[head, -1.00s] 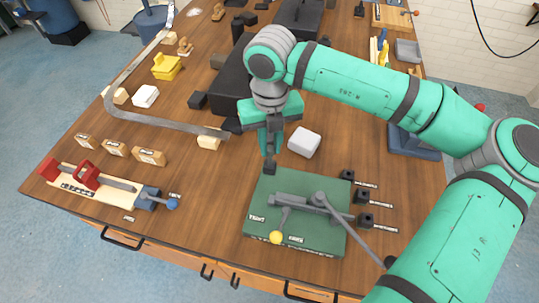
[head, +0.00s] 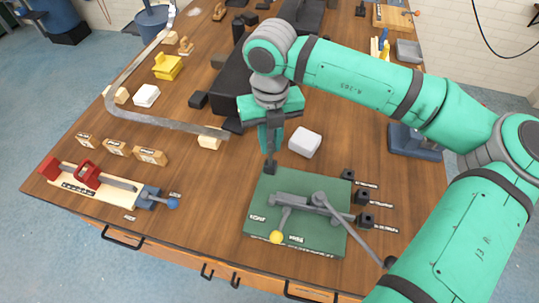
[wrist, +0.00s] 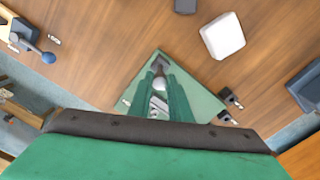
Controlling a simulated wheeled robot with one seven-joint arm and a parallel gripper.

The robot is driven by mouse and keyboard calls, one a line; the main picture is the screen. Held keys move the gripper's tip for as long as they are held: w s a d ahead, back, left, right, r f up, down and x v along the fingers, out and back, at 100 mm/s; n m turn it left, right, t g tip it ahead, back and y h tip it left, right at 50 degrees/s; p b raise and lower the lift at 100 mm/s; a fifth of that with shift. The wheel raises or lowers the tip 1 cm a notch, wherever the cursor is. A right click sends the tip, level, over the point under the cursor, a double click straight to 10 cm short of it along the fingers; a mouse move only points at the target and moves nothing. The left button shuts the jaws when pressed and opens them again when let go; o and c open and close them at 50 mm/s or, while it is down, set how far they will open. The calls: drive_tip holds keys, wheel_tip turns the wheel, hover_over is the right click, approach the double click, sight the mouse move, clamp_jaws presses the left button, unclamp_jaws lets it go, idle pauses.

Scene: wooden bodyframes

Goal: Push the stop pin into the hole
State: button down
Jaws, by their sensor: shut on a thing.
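A green board (head: 265,205) lies on the bench, with a grey bar mechanism (head: 305,203) on it. A lever with a yellow ball knob (head: 276,237) points to the board's front edge. My gripper (head: 270,165) points down at the board's back left corner, its jaws shut. In the wrist view a small grey rounded piece, which I take for the stop pin (wrist: 160,83), shows between the fingers. A dark piece (wrist: 160,62) shows just beyond the fingertips. The hole is hidden, and I cannot tell how deep the pin sits.
A white block (head: 305,142) stands just behind the board. Several small black blocks (head: 362,196) stand along its right side, and a long grey handle (head: 350,230) slants across to the right. A red-and-blue clamp fixture (head: 110,187) lies at the left.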

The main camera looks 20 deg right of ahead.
drive_tip(key=shift+r, duration=0.2)
drive_tip(key=shift+r, duration=1.8)
